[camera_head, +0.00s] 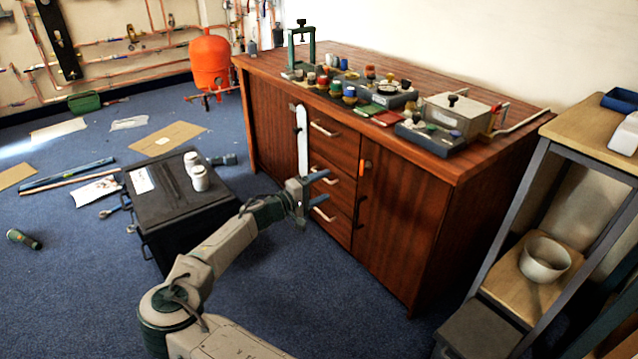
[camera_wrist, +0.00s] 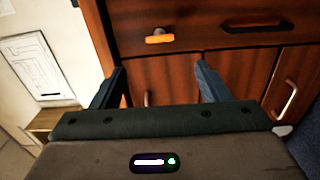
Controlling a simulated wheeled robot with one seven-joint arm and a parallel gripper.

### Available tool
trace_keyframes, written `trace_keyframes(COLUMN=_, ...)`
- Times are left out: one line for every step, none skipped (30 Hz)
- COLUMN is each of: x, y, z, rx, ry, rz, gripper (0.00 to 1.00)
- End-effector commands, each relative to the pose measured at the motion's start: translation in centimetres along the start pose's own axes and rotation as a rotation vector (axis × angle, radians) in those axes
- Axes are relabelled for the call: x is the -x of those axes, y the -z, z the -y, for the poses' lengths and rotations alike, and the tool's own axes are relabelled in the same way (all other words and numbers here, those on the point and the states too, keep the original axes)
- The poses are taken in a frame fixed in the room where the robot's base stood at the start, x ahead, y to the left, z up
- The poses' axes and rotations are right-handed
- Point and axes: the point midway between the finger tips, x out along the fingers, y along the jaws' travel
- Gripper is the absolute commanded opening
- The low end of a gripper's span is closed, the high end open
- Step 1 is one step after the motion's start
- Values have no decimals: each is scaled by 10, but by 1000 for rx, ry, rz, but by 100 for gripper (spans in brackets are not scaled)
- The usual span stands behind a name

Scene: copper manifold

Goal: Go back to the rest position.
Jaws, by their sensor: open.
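My gripper (camera_head: 312,190) is open and empty in the head view, in front of the drawers of the brown wooden cabinet (camera_head: 400,215). Its fingers point toward the drawer fronts, near the metal handles. I cannot tell whether they touch a handle. In the wrist view my gripper (camera_wrist: 160,88) shows two dark fingers spread apart, with only cabinet front (camera_wrist: 180,75) between and beyond them. My arm reaches up from the bottom of the head view, slightly bent.
A black case (camera_head: 185,215) with two white jars stands left of my arm. Small parts and tools crowd the cabinet top. A shelf unit (camera_head: 560,165) with a white bowl (camera_head: 545,258) stands at right. Tools and cardboard litter the blue floor (camera_head: 75,275) at left.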

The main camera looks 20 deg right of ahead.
Motion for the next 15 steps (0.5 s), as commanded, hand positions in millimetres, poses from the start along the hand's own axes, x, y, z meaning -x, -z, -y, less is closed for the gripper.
trace_keyframes(x=-2, y=-2, z=-2, rx=-2, ry=5, rz=5, gripper=69)
trace_keyframes(x=-3, y=-4, z=-3, rx=-4, ry=12, rz=12, gripper=69)
trace_keyframes(x=-7, y=-8, z=-7, rx=-9, ry=26, rz=26, gripper=69)
trace_keyframes(x=-11, y=-13, z=-10, rx=-15, ry=42, rz=41, gripper=69)
trace_keyframes(x=-15, y=-19, z=-13, rx=-21, ry=61, rz=59, gripper=69)
trace_keyframes(x=-21, y=-29, z=-18, rx=-31, ry=94, rz=88, gripper=69)
trace_keyframes(x=-27, y=-37, z=-22, rx=-41, ry=123, rz=114, gripper=69)
trace_keyframes(x=-31, y=-46, z=-26, rx=-51, ry=155, rz=140, gripper=69)
trace_keyframes(x=-37, y=-59, z=-30, rx=-64, ry=200, rz=178, gripper=69)
trace_keyframes(x=-41, y=-69, z=-34, rx=-74, ry=236, rz=205, gripper=69)
trace_keyframes(x=-44, y=-78, z=-36, rx=-83, ry=273, rz=232, gripper=69)
trace_keyframes(x=-46, y=-90, z=-40, rx=-96, ry=321, rz=265, gripper=69)
trace_keyframes(x=-48, y=-99, z=-42, rx=-106, ry=357, rz=289, gripper=69)
trace_keyframes(x=-48, y=-107, z=-45, rx=-116, ry=392, rz=311, gripper=69)
trace_keyframes(x=-48, y=-118, z=-49, rx=-128, ry=440, rz=341, gripper=69)
